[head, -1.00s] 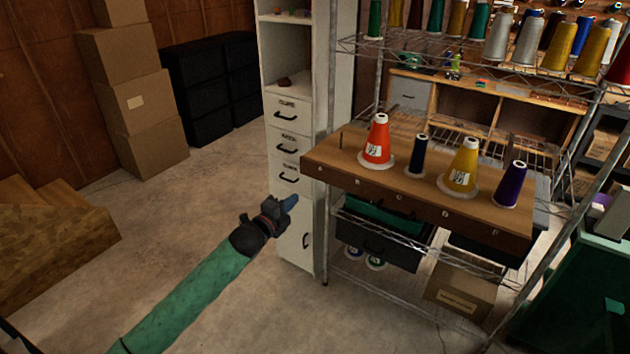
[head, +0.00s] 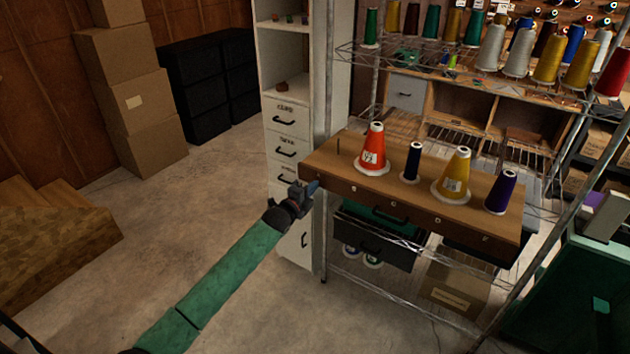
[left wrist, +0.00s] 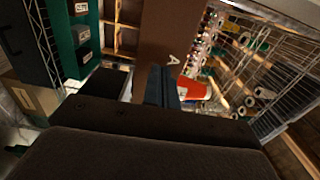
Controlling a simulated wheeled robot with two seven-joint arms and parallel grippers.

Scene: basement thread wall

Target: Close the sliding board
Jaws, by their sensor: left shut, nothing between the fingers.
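The wooden sliding board (head: 428,219) sticks out from the wire shelf at the right of the head view. In the left wrist view the shut fingers (left wrist: 160,85) lie in front of the board's brown front face (left wrist: 165,35), with the red cone (left wrist: 193,90) beyond. My right gripper is not in view.
A white drawer cabinet (head: 287,150) stands left of the board. A dark bin (head: 376,238) and a cardboard box (head: 455,285) sit below it. A wire shelf of cones (head: 480,70) is above. The floor (head: 230,200) at left is clear.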

